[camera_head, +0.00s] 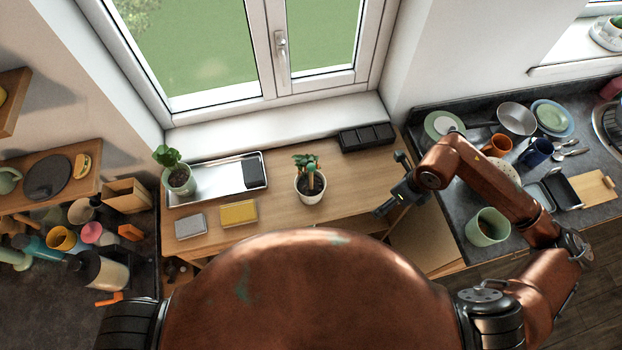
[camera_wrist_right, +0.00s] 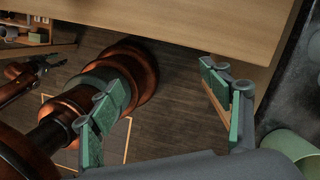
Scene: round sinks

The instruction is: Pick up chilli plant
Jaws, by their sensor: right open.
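The chilli plant (camera_head: 308,165), small with green leaves and some orange-red on it, stands upright in a white pot (camera_head: 311,193) near the middle of the wooden counter. My right gripper (camera_head: 392,187) is to the right of the pot, near the counter's right end. It is open and empty, apart from the plant. In the right wrist view its two green-padded fingers (camera_wrist_right: 168,108) are spread wide, with floor and my own body behind them; the plant is not seen there. A dark jaw-like part at that view's left edge looks like my left gripper (camera_wrist_right: 38,68); its opening is unclear.
A second leafy plant (camera_head: 177,170) stands on a metal tray (camera_head: 215,178) at the left. A yellow box (camera_head: 239,213) and a grey box (camera_head: 190,225) lie in front. A black block (camera_head: 366,137) is behind right. A green cup (camera_head: 487,227) and dishes fill the right counter.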

